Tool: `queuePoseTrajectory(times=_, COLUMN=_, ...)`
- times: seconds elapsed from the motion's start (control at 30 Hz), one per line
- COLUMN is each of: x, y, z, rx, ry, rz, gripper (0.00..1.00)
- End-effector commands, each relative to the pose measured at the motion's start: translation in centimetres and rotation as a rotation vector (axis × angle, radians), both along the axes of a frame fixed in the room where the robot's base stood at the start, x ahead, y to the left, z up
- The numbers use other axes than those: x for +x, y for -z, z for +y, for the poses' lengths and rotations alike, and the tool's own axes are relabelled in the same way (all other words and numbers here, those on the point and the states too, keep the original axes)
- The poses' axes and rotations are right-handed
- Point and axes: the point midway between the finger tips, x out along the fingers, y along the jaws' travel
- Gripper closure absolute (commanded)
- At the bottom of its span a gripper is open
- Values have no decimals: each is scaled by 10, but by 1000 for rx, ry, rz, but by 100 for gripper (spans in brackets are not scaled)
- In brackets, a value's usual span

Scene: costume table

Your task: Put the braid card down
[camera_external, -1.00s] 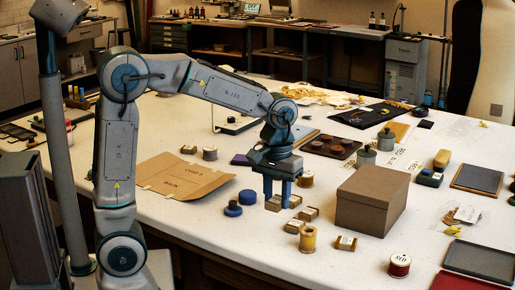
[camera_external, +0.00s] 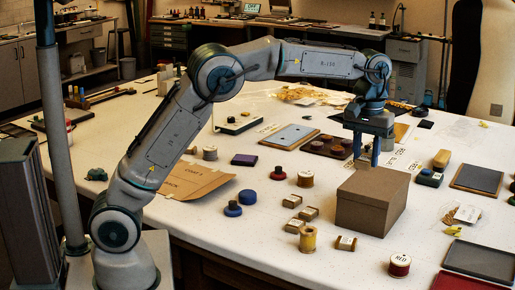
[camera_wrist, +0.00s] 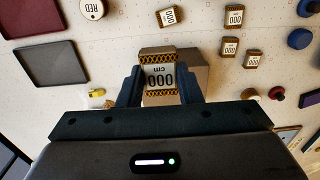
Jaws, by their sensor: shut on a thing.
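My gripper (camera_external: 367,160) is shut on a braid card (camera_wrist: 160,76), a small brown-edged card with a white "000 cm" label and patterned bands. In the wrist view the card sits between the two dark fingers, and its label reads upside down. In the external view the fingers point down over or just behind the back edge of the brown cardboard box (camera_external: 372,203). The card is hard to make out there. The box top shows behind the card in the wrist view (camera_wrist: 193,74). How high the card is above it I cannot tell.
Several similar cards lie on the white table, one near a yellow thread spool (camera_external: 308,239). A red spool (camera_external: 400,265), dark tray (camera_external: 478,261), grey pad (camera_external: 477,179) and brown palette (camera_external: 326,146) surround the box.

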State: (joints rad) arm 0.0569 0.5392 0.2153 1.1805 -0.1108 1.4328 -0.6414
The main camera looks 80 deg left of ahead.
Motion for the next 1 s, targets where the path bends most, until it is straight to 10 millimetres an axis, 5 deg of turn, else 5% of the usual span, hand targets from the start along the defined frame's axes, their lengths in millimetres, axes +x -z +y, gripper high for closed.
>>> queuePoseTrajectory(times=0.5, x=33, y=58, z=97, rx=-1, ry=-3, rz=1, gripper=90)
queuePoseTrajectory(times=1.0, x=36, y=106, z=107, rx=0, ry=0, rz=1, gripper=90)
